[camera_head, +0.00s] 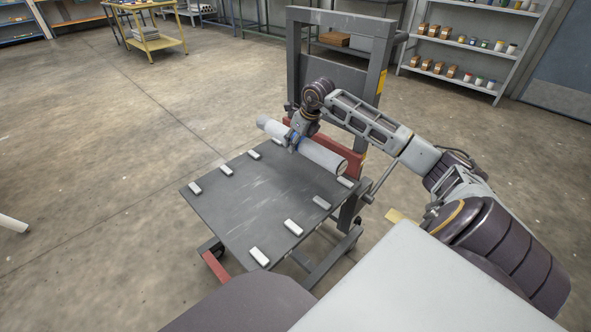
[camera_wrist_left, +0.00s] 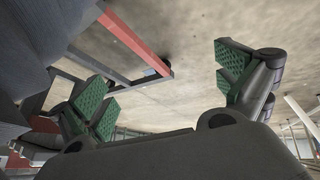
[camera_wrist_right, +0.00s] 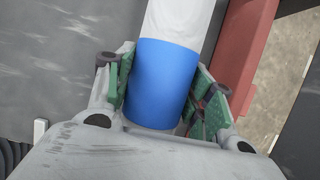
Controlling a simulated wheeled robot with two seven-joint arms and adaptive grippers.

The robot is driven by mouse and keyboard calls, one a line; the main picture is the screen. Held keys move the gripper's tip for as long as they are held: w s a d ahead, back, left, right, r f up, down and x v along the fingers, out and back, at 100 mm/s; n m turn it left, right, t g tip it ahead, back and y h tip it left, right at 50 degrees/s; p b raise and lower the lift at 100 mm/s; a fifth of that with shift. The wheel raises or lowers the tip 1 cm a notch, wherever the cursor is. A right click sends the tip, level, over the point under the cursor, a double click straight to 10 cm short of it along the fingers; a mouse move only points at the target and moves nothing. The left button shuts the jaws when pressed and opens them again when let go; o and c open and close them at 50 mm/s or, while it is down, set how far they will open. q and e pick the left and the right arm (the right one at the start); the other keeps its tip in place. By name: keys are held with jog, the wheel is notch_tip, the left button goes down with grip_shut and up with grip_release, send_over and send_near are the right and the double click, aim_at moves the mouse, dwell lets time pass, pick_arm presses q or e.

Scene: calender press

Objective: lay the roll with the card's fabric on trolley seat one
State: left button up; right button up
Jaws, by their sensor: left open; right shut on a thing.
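A white roll (camera_head: 322,156) with a blue band around its middle lies crosswise over the far end of the trolley's dark platform (camera_head: 245,205). My right gripper (camera_head: 295,141) is shut on the blue band, which shows between its green pads in the right wrist view (camera_wrist_right: 163,82). The roll is near the farthest pair of white blocks (camera_head: 345,182); I cannot tell whether it touches them. Other white blocks (camera_head: 293,227) stand empty along both platform sides. My left gripper (camera_wrist_left: 165,95) is open and empty in the left wrist view, outside the head view. No card is readable.
The trolley's upright grey frame (camera_head: 337,78) and red crossbar (camera_head: 350,150) stand just behind the roll. A pale surface (camera_head: 410,285) fills the bottom right. A white cylinder end (camera_head: 14,224) shows at the left edge.

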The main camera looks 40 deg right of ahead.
jog(key=shift+f+b, duration=0.85)
jog(key=shift+f, duration=1.6)
pick_arm(q)
jog(key=f, duration=0.3)
jog(key=shift+d+f+t, duration=0.25)
jog(key=shift+d+t, duration=0.05)
jog(key=shift+d, duration=0.05)
pick_arm(e)
jog(key=shift+f+b, duration=0.75)
jog(key=shift+f, duration=1.75)
pick_arm(q)
notch_tip(320, 180, down, 2)
jog(key=shift+s+d+f+n+h, duration=0.1)
jog(key=shift+d+f+n+h, duration=0.05)
jog(key=shift+f+n+h, duration=0.15)
pick_arm(e)
jog(key=o, duration=1.2)
jog(key=shift+f, duration=0.1)
pick_arm(q)
jog(key=shift+w+d+r+t, duration=0.1)
jog(key=shift+w+r+t, duration=0.25)
jog(key=shift+w, duration=0.15)
pick_arm(e)
jog(key=shift+o, duration=0.6)
